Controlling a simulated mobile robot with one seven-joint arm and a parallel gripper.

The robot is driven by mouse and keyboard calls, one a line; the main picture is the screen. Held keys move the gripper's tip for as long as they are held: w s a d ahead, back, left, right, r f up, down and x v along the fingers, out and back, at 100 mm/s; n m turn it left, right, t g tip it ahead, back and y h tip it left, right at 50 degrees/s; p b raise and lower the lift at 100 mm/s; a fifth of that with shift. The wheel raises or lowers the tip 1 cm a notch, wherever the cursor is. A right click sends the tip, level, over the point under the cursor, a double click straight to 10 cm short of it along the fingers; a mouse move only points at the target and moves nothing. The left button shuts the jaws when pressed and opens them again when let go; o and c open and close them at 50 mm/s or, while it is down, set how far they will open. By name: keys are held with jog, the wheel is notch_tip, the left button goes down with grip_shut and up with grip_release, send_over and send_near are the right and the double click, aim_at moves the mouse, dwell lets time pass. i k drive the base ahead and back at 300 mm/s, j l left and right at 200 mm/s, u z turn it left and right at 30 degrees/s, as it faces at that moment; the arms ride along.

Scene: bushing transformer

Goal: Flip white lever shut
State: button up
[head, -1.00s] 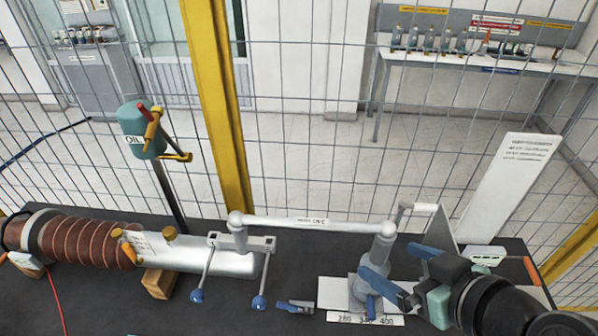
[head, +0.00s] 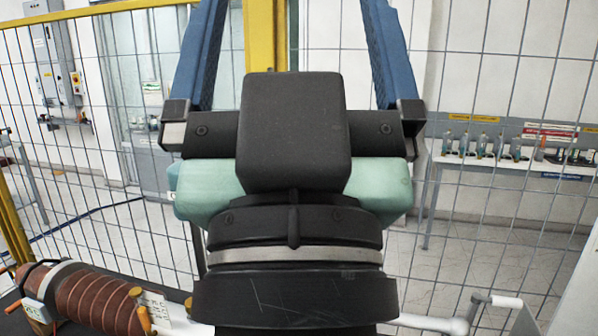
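My gripper (head: 293,30) fills the middle of the head view, close to the camera and pointing up and away. Its two blue fingers are spread wide, with nothing between them; their tips are cut off by the top edge. No part is clearly recognisable as the white lever. A white bar (head: 425,322) meets a grey post top (head: 460,309) at the lower right, and a small pale handle (head: 503,300) shows beside it. My gripper is apart from these. My wrist hides most of the bench and the middle of the apparatus.
A brown ribbed bushing (head: 95,297) lies at the lower left. Yellow posts (head: 265,40) and wire mesh fencing stand behind my gripper. A white panel (head: 582,290) stands at the right edge. Beyond the fence, a shelf (head: 520,165) holds several bottles.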

aim_at(477, 298)
jog(key=i+l, duration=0.15)
jog(key=l, duration=0.25)
jog(key=i+l, duration=0.15)
jog(key=l, duration=0.25)
jog(key=i+l, duration=0.15)
jog(key=l, duration=0.25)
